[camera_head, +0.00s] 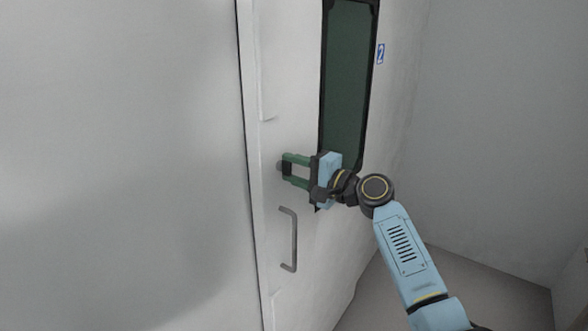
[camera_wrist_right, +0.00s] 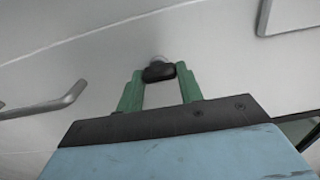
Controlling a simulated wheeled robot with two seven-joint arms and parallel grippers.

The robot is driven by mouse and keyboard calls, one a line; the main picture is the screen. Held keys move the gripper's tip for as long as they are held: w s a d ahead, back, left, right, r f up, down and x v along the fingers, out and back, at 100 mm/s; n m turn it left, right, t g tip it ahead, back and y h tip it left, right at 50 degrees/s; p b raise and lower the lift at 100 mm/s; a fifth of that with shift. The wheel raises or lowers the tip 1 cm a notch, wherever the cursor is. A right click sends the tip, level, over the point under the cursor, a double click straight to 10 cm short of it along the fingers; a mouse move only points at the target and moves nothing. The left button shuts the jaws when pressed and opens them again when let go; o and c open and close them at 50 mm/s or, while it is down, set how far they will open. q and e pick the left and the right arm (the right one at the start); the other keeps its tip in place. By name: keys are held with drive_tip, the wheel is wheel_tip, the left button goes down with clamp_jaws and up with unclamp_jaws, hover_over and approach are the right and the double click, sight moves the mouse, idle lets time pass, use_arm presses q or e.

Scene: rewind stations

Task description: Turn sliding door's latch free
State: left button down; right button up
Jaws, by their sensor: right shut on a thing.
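The sliding door (camera_head: 285,60) is a white panel with a tall dark green window. My right gripper (camera_head: 285,167) is at the door's left part, above the handle. Its green fingers are shut on the latch, a small dark knob (camera_wrist_right: 159,72) on a round grey base, which shows between the fingertips in the right wrist view. In the head view the latch is mostly hidden by the fingers. My left gripper is in neither view.
A grey bar handle (camera_head: 293,240) stands out from the door just below my right gripper; it also shows at the left in the right wrist view (camera_wrist_right: 62,104). The dark window (camera_head: 346,85) lies right of the latch. A plain grey wall (camera_head: 120,150) fills the left. Floor (camera_head: 480,285) shows at lower right.

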drive_tip(key=o, duration=1)
drive_tip(key=shift+d, duration=0.1)
drive_tip(key=b+v, duration=0.2)
drive_tip(key=v, duration=1.1)
drive_tip(key=shift+s+d, duration=0.1)
drive_tip(key=shift+s, duration=0.05)
drive_tip(key=shift+f, duration=0.1)
